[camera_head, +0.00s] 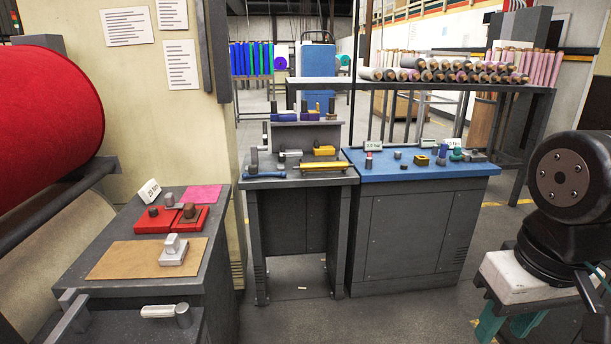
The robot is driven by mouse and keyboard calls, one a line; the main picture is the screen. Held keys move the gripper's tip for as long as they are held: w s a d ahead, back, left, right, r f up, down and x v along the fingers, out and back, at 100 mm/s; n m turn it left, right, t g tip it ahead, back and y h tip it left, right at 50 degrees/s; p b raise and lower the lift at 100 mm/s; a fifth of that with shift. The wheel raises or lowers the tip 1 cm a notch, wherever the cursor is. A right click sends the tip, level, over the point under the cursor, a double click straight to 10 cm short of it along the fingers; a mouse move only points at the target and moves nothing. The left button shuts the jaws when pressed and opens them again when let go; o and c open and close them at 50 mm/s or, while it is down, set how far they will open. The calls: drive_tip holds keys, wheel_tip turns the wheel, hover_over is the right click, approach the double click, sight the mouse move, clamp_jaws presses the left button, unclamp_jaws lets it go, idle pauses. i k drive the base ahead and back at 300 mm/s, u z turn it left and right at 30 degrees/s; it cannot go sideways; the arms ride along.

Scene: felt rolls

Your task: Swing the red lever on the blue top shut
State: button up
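The blue top (425,174) lies on a dark grey cabinet right of centre. My gripper is not in view; only a dark joint that looks like part of my arm shows at the right edge.
A grey bench (75,265) with red blocks is at front left. Open floor (380,317) lies before the cabinet.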

sight(369, 160)
drive_tip(key=i, duration=2.9)
